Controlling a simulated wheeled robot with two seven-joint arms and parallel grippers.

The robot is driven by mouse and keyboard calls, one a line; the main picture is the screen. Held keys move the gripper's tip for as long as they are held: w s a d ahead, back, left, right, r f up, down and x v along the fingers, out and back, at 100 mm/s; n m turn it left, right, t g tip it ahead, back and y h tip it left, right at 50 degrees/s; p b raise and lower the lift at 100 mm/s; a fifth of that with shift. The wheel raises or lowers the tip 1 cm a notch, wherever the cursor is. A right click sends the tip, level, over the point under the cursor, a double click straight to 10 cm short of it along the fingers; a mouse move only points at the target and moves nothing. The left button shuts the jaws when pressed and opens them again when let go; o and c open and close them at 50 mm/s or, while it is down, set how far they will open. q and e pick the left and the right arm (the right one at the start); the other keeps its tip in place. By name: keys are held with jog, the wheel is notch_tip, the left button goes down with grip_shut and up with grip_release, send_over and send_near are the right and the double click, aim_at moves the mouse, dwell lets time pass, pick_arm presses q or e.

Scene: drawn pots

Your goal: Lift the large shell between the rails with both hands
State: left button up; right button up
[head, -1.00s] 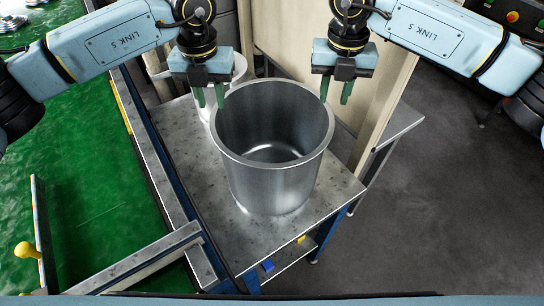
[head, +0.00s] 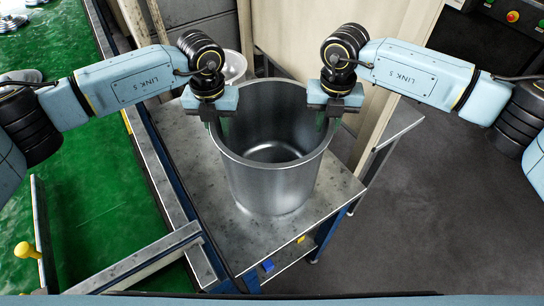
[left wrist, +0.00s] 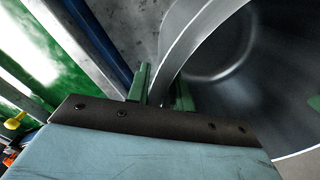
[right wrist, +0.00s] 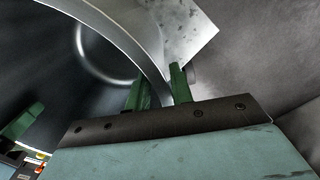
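The large shell (head: 270,185) is a grey metal pot, open at the top, standing upright on a steel table. My left gripper (head: 222,122) is at the left of its rim, pointing down. In the left wrist view, its green fingers (left wrist: 162,92) straddle the shell's wall, one inside and one outside. My right gripper (head: 328,120) is at the right of the rim. In the right wrist view, its green fingers (right wrist: 160,92) also straddle the wall. Both grippers look open, with some room between fingers and wall. The fingertips are partly hidden in the head view.
The steel table (head: 210,235) has bare room in front of the shell. A pale bowl-like vessel (head: 235,65) stands behind it. A beige panel (head: 385,75) rises at the back right. A green surface (head: 90,190) with a metal edge lies to the left.

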pick_arm(q)
grip_shut()
pick_arm(e)
grip_shut()
pick_arm(q)
jog(key=shift+s+d, duration=0.1)
jog(key=shift+d, duration=0.05)
pick_arm(e)
jog(key=shift+a, duration=0.15)
